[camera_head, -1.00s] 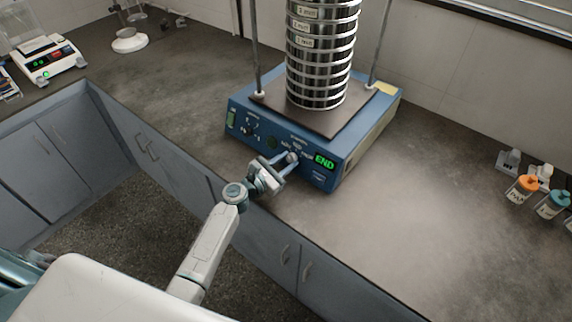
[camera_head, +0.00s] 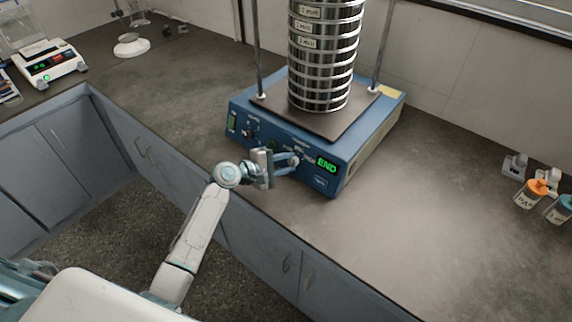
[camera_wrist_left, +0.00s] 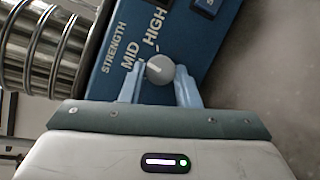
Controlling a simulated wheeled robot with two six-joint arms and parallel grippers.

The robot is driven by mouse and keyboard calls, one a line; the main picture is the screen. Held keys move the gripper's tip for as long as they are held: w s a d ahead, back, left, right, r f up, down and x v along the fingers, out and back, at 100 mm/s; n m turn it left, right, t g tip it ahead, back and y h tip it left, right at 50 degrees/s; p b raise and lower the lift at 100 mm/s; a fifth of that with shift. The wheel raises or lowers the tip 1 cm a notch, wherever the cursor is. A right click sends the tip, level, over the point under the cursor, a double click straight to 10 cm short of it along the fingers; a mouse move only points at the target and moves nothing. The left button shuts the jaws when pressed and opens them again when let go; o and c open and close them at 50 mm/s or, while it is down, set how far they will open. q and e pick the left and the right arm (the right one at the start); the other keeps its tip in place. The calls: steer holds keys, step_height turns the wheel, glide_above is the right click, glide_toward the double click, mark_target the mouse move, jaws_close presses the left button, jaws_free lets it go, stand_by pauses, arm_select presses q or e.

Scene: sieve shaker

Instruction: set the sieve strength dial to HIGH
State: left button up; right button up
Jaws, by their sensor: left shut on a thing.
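The blue sieve shaker (camera_head: 345,165) stands on the counter with a front panel and a green END display. Its strength dial (camera_wrist_left: 160,69) is a round grey knob with a pale pointer mark, beside the printed words STRENGTH, MID and HIGH in the left wrist view. The mark appears to lean toward the side of the MID and HIGH labels; I cannot tell exactly which it meets. My left gripper (camera_head: 293,160) is at the panel, shut on the dial, with one finger on each side of it; it also shows in the left wrist view (camera_wrist_left: 161,80). My right gripper is out of view.
A stack of metal sieves (camera_head: 323,55) stands on the shaker between two upright rods. A balance (camera_head: 52,66) is at the far left. Orange-capped (camera_head: 535,190) and blue-capped (camera_head: 560,208) jars stand at the right edge.

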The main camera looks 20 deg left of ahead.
arm_select(q)
steer(key=m, duration=0.2)
steer(key=m+g, duration=0.1)
steer(key=m, duration=0.1)
steer(key=shift+r+m+y+p, duration=0.2)
steer(key=shift+m+y+p, duration=0.1)
steer(key=m+y+p, duration=0.1)
steer(key=m, duration=0.1)
steer(key=m+g, duration=0.1)
steer(key=m, duration=0.2)
steer(key=shift+d+r+y+p, duration=0.15)
steer(key=shift+y+p, duration=0.2)
steer(key=shift+y, duration=0.05)
steer(key=shift+g, duration=0.3)
steer(key=o, duration=1)
steer(key=shift+c, duration=0.2)
steer(key=b+v, duration=0.2)
steer(key=v, duration=0.8)
steer(key=shift+s+r, duration=0.2)
steer(key=shift+s, duration=0.05)
